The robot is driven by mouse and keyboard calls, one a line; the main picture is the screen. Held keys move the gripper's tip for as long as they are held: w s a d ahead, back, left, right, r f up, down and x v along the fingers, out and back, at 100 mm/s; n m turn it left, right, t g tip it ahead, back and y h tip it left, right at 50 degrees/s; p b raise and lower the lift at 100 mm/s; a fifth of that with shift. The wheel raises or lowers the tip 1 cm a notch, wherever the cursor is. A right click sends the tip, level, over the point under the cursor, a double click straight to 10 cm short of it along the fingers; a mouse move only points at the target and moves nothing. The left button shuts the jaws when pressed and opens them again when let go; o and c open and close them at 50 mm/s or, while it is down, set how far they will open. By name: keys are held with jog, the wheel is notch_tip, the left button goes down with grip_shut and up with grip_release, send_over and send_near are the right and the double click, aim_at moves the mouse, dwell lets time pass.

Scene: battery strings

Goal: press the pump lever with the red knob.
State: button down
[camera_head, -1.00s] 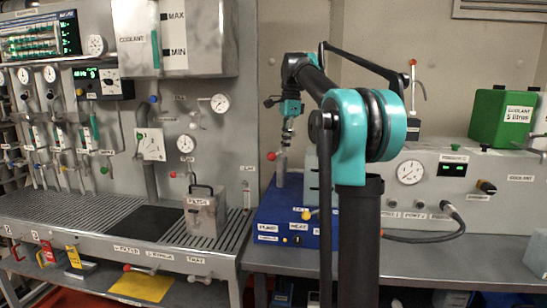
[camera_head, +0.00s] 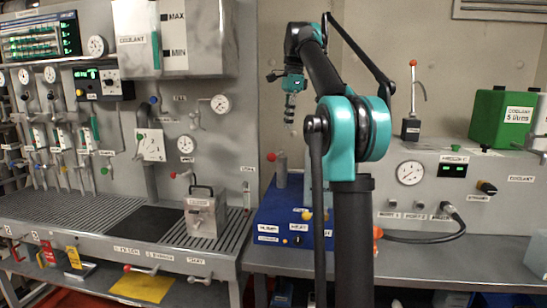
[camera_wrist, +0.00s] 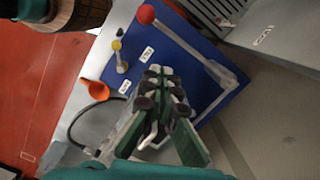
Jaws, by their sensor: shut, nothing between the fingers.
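The lever with the red knob (camera_head: 271,157) is on the blue unit (camera_head: 268,217) on the right bench, beside a grey upright cylinder (camera_head: 282,170). In the wrist view the red knob (camera_wrist: 145,14) is at the top, at the end of a grey lever arm (camera_wrist: 195,50) that runs right over the blue base (camera_wrist: 205,78). My gripper (camera_head: 290,124) is shut and empty, pointing down above the blue unit, higher than the knob and slightly right of it. In the wrist view its fingertips (camera_wrist: 163,72) are apart from the knob. Part of the unit is hidden behind my arm.
A yellow knob (camera_wrist: 116,46) and an orange piece (camera_wrist: 93,92) with a dark cable are near the unit. A gauge console (camera_head: 411,173), a red-tipped stick (camera_head: 413,90) and a green coolant can (camera_head: 500,118) stand to the right. A metal box (camera_head: 205,215) is at left.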

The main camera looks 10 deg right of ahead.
jog(key=s+a+r+n+t+h, duration=0.2)
jog(key=a+n+t, duration=0.1)
jog(key=n, duration=0.4)
jog(key=s+a+r+n+t+h, duration=0.1)
jog(key=s+a+n+t+h, duration=0.1)
jog(key=a+n, duration=0.4)
jog(key=shift+s+a+r+n+t+h, duration=0.25)
jog(key=shift+s+r+n+t+h, duration=0.1)
jog(key=shift+n+t+h, duration=0.25)
jog(key=shift+w+f, duration=0.1)
jog(key=s+f+x, duration=0.1)
jog(key=s+x, duration=0.1)
jog(key=x, duration=1)
jog(key=shift+a+f, duration=0.2)
jog(key=shift+f, duration=0.45)
jog(key=shift+s, duration=0.15)
